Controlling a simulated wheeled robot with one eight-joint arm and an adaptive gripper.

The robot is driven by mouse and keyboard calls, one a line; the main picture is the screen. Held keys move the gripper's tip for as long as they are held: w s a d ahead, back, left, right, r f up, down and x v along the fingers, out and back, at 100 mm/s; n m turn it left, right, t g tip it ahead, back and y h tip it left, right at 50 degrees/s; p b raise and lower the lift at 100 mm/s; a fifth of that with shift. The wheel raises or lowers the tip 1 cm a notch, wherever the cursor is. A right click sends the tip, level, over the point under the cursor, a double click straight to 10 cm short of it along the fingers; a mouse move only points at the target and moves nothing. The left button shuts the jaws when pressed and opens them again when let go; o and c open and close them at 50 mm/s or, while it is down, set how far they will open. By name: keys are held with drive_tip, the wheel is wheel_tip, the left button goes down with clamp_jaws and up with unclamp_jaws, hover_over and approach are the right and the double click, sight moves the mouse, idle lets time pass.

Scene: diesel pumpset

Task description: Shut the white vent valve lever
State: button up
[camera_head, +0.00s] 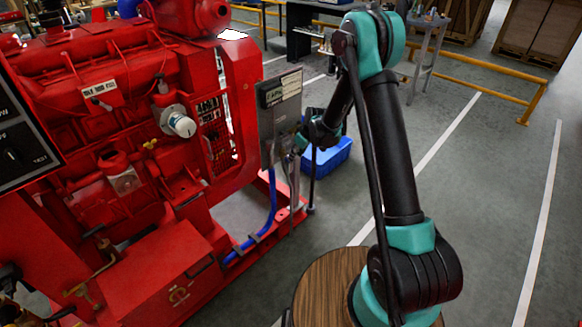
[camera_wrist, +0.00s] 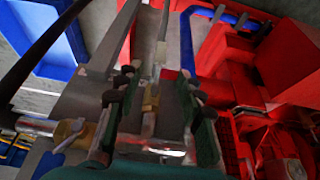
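In the wrist view my gripper (camera_wrist: 158,80) is open, with its two dark fingers apart. A small brass fitting (camera_wrist: 151,97) and a narrow pale piece (camera_wrist: 148,124) lie in the gap between them. The pale piece may be the white vent valve lever; I cannot tell its position or whether a finger touches it. A second brass valve (camera_wrist: 67,132) shows to the left, outside the fingers. In the head view my gripper (camera_head: 298,145) is beside the grey panel box (camera_head: 281,108), and the lever is too small or hidden to make out.
The red diesel pumpset (camera_head: 85,95) fills the left. A blue hose (camera_head: 268,215) runs down to its red base frame. A blue crate (camera_head: 332,157) stands on the floor behind my gripper. A round wooden tabletop (camera_head: 325,285) is at the front. Floor to the right is clear.

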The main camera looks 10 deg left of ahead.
sight(291, 172)
drive_tip(key=x, duration=0.9)
clamp_jaws()
idle(0.4)
